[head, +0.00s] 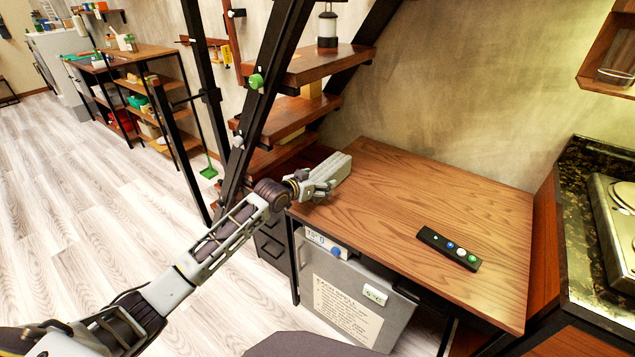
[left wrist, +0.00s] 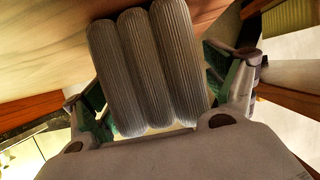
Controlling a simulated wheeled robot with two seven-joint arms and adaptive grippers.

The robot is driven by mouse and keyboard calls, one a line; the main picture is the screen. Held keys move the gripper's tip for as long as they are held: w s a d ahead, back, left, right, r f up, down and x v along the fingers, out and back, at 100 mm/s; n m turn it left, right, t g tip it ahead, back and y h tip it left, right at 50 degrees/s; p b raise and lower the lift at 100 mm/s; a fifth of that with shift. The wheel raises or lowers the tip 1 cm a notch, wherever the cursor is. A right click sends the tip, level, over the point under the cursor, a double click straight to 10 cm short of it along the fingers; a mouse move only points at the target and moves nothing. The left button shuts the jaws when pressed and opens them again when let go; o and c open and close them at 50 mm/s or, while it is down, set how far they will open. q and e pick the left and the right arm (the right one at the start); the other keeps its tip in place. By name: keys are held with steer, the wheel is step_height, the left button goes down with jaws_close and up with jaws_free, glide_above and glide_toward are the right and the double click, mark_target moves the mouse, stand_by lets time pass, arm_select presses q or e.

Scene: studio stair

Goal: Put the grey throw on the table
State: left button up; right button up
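In the left wrist view the throw (left wrist: 148,70) shows as three ribbed grey rolls side by side. My left gripper (head: 318,184) is at the near left end of the throw. In the wrist view its fingers (left wrist: 155,100) lie against both sides of the throw, shut on it. The throw is over or against the table top; I cannot tell whether it touches. My right gripper is not in view.
A black remote with coloured buttons (head: 448,248) lies on the table's front right. The rest of the top is clear. Stair treads (head: 300,117) and a black metal beam (head: 262,110) rise behind the left edge. A stove (head: 615,210) stands at right.

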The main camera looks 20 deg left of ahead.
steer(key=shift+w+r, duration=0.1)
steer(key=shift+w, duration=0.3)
arm_select(q)
steer(key=shift+s+r, duration=0.1)
steer(key=shift+s+a, duration=0.1)
steer(key=shift+s, duration=0.05)
steer(key=shift+p+v, duration=0.45)
steer(key=shift+v, duration=2.7)
steer(key=shift+p+v, duration=0.4)
steer(key=shift+v, duration=1.1)
steer(key=shift+s+a+r, duration=0.2)
steer(key=shift+s+r, duration=0.15)
steer(key=shift+s, duration=0.15)
steer(key=shift+s+a+r, duration=0.15)
steer(key=shift+s+r, duration=0.05)
steer(key=shift+s, duration=0.2)
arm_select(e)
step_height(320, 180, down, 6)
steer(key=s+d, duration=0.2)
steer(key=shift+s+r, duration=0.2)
